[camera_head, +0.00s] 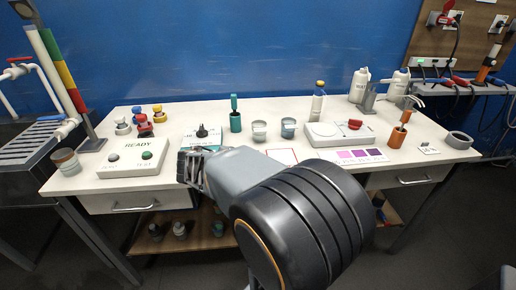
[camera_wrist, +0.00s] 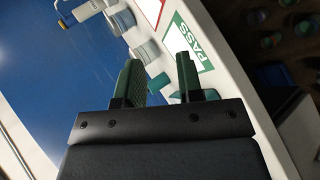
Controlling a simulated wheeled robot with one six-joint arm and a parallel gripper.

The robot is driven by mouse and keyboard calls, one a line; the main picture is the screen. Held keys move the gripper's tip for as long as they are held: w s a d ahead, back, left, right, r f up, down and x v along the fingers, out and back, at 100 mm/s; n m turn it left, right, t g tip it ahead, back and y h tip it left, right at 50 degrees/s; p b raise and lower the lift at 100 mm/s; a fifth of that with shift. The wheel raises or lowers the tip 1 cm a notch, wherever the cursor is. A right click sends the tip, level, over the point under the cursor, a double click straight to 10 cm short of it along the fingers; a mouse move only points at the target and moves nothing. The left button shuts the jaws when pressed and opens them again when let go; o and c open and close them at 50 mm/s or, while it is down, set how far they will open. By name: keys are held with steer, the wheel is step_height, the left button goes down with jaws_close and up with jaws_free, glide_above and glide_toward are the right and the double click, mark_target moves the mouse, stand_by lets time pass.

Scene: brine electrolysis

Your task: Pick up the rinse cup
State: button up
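Two small grey-white cups, a left one (camera_head: 259,130) and a right one (camera_head: 288,127), stand side by side mid-table in the head view. Another cup with a brownish lower part (camera_head: 66,161) stands at the table's left corner. No readable label shows which is the rinse cup. My gripper (camera_head: 188,163) is over the front table edge, left of the paired cups and apart from them. In the wrist view, its green-lined fingers (camera_wrist: 160,72) are spread with nothing held. Pale cups (camera_wrist: 146,51) and (camera_wrist: 123,21) lie beyond the fingers there.
A teal holder (camera_head: 235,121) stands left of the paired cups. A READY panel (camera_head: 132,158) is left of my gripper, and a white scale-like device (camera_head: 325,135) is at right. A PASS card (camera_wrist: 193,48) lies near the fingers. A blue wall (camera_head: 250,50) closes the back.

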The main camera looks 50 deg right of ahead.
steer(key=w+d+f+h+b, duration=0.1)
steer(key=w+d+h, duration=0.1)
steer(key=w+d+f+n+t+h+b, duration=0.1)
steer(key=w+d+h+b, duration=0.1)
steer(key=w+d+f+n+t+h+b, duration=0.1)
steer(key=w+d+b, duration=0.1)
steer(key=w, duration=0.1)
steer(key=shift+d+f+h, duration=0.15)
steer(key=shift+d+h, duration=0.25)
steer(key=shift+t, duration=0.4)
steer(key=d, duration=0.2)
steer(key=w+d, duration=0.1)
steer(key=d, duration=0.2)
steer(key=w+d, duration=0.1)
steer(key=d, duration=0.1)
steer(key=shift+d, duration=0.25)
steer(key=shift+w+d+r, duration=0.1)
steer(key=shift+w+d, duration=0.1)
steer(key=shift+d, duration=0.85)
steer(key=shift+w+d+r, duration=0.15)
steer(key=shift+w+d, duration=0.1)
steer(key=shift+d, duration=0.85)
steer(key=shift+w+d+r, duration=0.1)
steer(key=shift+w+d, duration=0.1)
steer(key=shift+d, duration=0.85)
jaws_close()
